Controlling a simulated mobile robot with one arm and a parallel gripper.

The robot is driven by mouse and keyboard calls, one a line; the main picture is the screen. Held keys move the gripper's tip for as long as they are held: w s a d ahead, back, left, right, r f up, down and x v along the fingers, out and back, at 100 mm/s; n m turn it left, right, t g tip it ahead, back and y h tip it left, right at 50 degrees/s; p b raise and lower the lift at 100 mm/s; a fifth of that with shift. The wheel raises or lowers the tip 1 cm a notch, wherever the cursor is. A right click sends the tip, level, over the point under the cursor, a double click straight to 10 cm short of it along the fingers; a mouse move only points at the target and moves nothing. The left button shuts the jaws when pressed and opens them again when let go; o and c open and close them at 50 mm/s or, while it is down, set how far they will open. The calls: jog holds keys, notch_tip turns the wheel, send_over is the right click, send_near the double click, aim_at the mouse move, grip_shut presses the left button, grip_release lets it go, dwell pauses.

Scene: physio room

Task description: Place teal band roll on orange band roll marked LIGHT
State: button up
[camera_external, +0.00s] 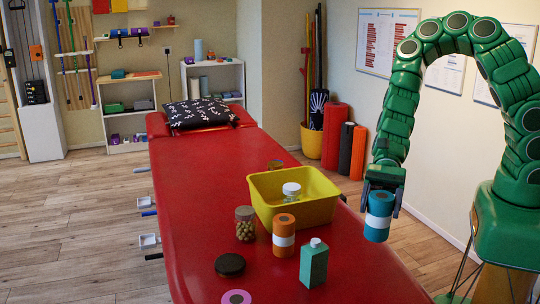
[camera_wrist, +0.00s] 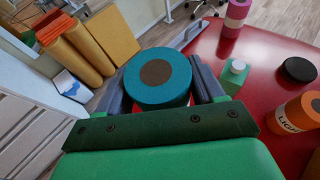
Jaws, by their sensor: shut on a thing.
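The teal band roll (camera_external: 378,216) has a white band round its middle and is upright in my gripper (camera_external: 382,200). My gripper is shut on it and holds it beyond the right edge of the red table. In the wrist view the teal roll (camera_wrist: 157,78) shows its round brown-centred end between the two grey fingers (camera_wrist: 160,88). The orange band roll (camera_external: 284,238) stands upright on the table, left of and apart from the teal roll. In the wrist view the orange roll (camera_wrist: 296,118) is at the right edge, and its white label reads LIGHT.
The red table (camera_external: 200,220) bears a yellow bin (camera_external: 325,212) with a white-lidded jar (camera_external: 291,190) in it.

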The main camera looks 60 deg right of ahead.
jog(key=w+d+r+m+t+h, duration=0.1)
jog(key=w+d+r+m+t, duration=0.55)
jog(key=w+r, duration=0.5)
jog(key=shift+n, duration=0.25)
jog(key=shift+w+a+f, duration=0.95)
jog(key=shift+w+f, duration=1.2)
jog(key=shift+w+a+f, duration=0.9)
jog(key=shift+w+f, duration=1.25)
jog(key=shift+f, duration=0.05)
jog(key=shift+w+a+f, duration=0.95)
jog(key=shift+w+f, duration=1.2)
jog(key=shift+t, duration=0.25)
